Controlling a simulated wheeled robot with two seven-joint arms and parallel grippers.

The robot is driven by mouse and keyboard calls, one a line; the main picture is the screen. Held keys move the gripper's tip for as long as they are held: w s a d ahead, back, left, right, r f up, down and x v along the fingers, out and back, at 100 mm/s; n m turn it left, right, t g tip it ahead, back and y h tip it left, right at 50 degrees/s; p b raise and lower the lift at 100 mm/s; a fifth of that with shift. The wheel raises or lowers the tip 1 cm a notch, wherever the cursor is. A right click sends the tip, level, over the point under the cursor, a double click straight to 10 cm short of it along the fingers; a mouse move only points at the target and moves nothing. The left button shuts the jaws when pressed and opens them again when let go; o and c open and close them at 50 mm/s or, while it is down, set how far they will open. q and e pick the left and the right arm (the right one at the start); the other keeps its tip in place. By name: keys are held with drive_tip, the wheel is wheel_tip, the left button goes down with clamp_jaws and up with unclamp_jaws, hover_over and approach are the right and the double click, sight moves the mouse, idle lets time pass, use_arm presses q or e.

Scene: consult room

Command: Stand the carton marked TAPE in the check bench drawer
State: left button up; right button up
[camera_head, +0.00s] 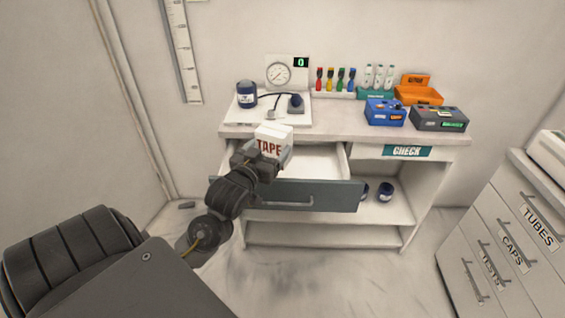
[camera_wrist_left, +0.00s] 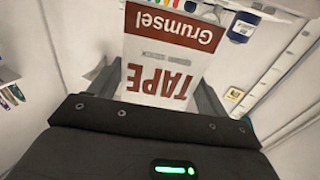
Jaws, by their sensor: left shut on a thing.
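The white carton marked TAPE (camera_head: 273,139) is held by my left gripper (camera_head: 268,157) over the left part of the open drawer (camera_head: 318,160) of the check bench (camera_head: 350,121). In the left wrist view the carton (camera_wrist_left: 170,60) shows its TAPE lettering and a red Grumsel band, upside down, between the two fingers (camera_wrist_left: 163,95). The gripper is shut on the carton. I cannot tell whether the carton's bottom touches the drawer floor. The drawer's inside looks empty where it shows; its left part is hidden by the gripper and carton. My right gripper is not in view.
On the bench top stand a gauge (camera_head: 279,73), a dark blue jar (camera_head: 246,94), a blue box (camera_head: 385,112), a grey box (camera_head: 438,118) and an orange bin (camera_head: 418,95). Dark jars (camera_head: 385,191) sit on the shelf below. A labelled drawer cabinet (camera_head: 506,240) stands at right.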

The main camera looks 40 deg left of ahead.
use_arm(q)
drive_tip(key=w, duration=0.1)
drive_tip(key=w+a+f, duration=0.1)
drive_tip(key=w, duration=0.1)
drive_tip(key=w+a+f, duration=0.1)
drive_tip(key=shift+w+a, duration=0.1)
drive_tip(key=shift+w, duration=0.2)
drive_tip(key=w+a+f+p, duration=0.1)
drive_tip(key=w+a+f, duration=0.1)
drive_tip(key=w+f, duration=0.3)
wheel_tip(320, 180, down, 5)
drive_tip(key=shift+w+a+r+p, duration=0.1)
drive_tip(key=shift+w+a+p, duration=0.1)
drive_tip(key=shift+w+p, duration=0.1)
drive_tip(key=shift+f+b, duration=0.3)
drive_tip(key=shift+f, duration=0.3)
drive_tip(key=o, duration=1.1)
drive_tip(key=shift+c, duration=0.2)
